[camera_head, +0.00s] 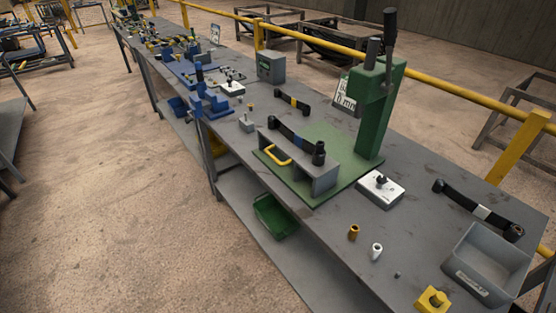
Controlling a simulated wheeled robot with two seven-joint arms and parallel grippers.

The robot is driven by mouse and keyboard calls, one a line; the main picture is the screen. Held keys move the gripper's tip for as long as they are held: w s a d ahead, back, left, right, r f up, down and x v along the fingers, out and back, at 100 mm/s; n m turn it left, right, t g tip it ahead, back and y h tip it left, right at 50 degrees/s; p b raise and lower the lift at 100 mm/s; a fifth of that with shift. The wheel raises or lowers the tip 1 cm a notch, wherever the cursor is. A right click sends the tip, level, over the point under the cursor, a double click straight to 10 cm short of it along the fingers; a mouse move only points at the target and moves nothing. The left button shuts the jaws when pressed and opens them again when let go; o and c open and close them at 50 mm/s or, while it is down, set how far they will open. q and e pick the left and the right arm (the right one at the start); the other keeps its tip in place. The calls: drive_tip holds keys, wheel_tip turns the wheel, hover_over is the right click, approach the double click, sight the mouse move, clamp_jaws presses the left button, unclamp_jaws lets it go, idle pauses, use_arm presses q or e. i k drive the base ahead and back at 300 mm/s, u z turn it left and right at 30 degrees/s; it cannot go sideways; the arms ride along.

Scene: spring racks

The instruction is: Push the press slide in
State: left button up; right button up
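The press slide (325,183) is a grey plate-like carriage with a yellow handle (278,156) on its near-left side. It sits on the near part of the green press base (335,140), out in front of the green press column (372,120) and not under its head. A dark bar (290,135) with a black cylindrical end (319,154) lies on the slide. Neither of my grippers shows in the head view.
A white control box (381,190) stands right of the press. Blue fixtures (207,100) stand to the left. The floor left of the bench is clear.

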sight(324, 177)
drive_tip(key=z, duration=0.05)
drive_tip(key=i, duration=0.7)
drive_tip(key=z, duration=0.65)
